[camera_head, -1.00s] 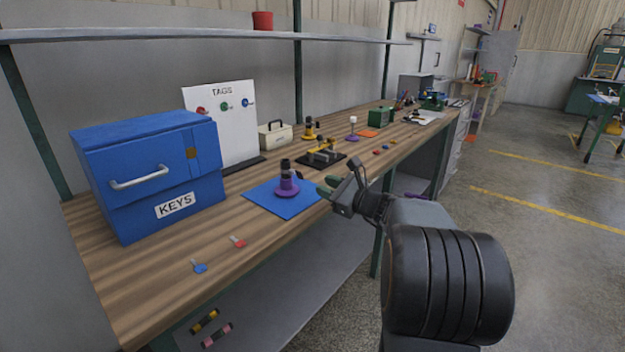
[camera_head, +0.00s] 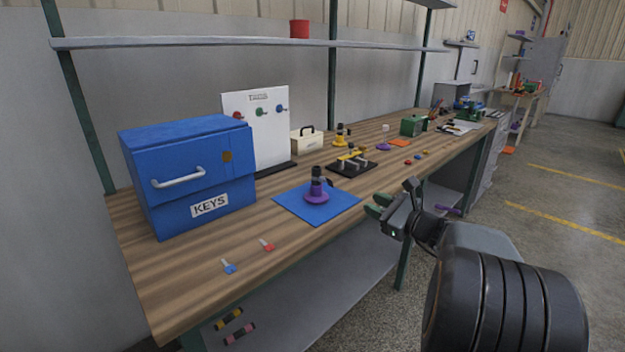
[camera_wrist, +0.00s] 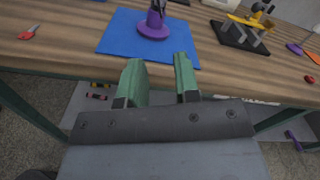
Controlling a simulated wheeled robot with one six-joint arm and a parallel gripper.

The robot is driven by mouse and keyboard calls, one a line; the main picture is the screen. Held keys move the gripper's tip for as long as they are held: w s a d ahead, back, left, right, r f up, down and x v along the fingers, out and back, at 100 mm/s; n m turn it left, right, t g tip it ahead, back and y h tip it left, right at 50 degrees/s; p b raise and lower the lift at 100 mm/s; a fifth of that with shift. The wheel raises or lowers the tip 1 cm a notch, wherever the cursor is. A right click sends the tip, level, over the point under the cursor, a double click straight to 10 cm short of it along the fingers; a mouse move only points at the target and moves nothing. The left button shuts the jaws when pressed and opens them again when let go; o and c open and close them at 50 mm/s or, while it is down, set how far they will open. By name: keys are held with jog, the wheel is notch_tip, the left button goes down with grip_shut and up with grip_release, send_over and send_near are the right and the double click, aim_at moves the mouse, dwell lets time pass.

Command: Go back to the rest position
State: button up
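My gripper (camera_head: 375,207) is off the front edge of the workbench, to the right of the blue mat (camera_head: 341,207). In the wrist view my gripper (camera_wrist: 160,75) has its two green fingers apart with nothing between them. A purple-based stand with a black upper part (camera_head: 317,190) stands upright on the mat, apart from the fingers. In the wrist view the stand (camera_wrist: 153,27) is beyond the fingertips.
A blue KEYS box (camera_head: 190,180) stands at the left of the bench. A blue key (camera_head: 229,267) and a red key (camera_head: 267,245) lie in front of it. A black fixture (camera_head: 352,168) sits behind the mat. A lower shelf (camera_head: 330,275) runs below. Floor at right is clear.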

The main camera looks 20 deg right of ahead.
jog(key=s+a+r+n+g+p, duration=0.3)
jog(key=s+a+n+g+p, duration=0.15)
jog(key=a+n+p, duration=0.35)
jog(key=s+a+r+n+g+p, duration=0.35)
jog(key=a+g+p, duration=0.2)
jog(key=a, duration=0.35)
jog(key=s+a+r+n+g+h+p, duration=0.1)
jog(key=s+r+n+g+h+p, duration=0.1)
jog(key=s+r+n+h+p, duration=0.4)
jog(key=s+n+h+p, duration=0.1)
jog(key=s+n+p, duration=0.2)
jog(key=n+p, duration=0.3)
jog(key=shift+s+a+r+n+g+h+p, duration=0.2)
jog(key=shift+a+n+g+h+p, duration=0.15)
jog(key=shift+n, duration=1.2)
jog(key=shift+o, duration=0.4)
jog(key=shift+d, duration=0.1)
